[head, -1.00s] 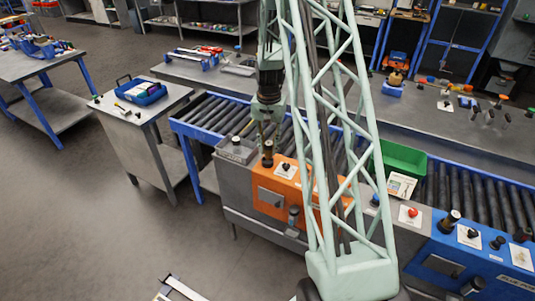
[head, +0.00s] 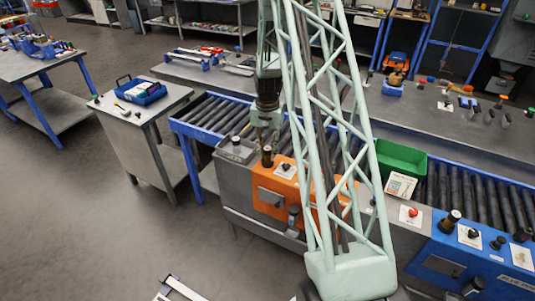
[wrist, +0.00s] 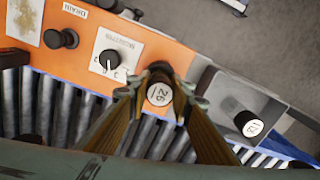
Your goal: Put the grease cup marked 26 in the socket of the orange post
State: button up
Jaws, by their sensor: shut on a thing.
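The grease cup marked 26 (wrist: 158,93) is dark with a white round label and shows between my fingertips in the wrist view. My gripper (wrist: 157,98) is shut on it. In the head view my gripper (head: 267,143) points down with the dark cup (head: 267,157) at its tips, over the left end of the orange post (head: 270,196). The orange post also shows in the wrist view (wrist: 80,55). The cup hides the spot below it, so I cannot tell whether it is seated in a socket or just above one.
Another dark cup (wrist: 249,123), its label apparently 13, stands on a grey holder left of the post in the head view. A dial (wrist: 110,60) and a black knob (wrist: 62,38) stick up beside my gripper. Rollers (head: 208,112) run behind; a green bin (head: 402,158) stands right.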

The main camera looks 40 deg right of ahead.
jog(key=shift+f, duration=0.15)
jog(key=o, duration=0.9)
jog(key=shift+r+p, duration=0.4)
jog(key=shift+r, duration=5.75)
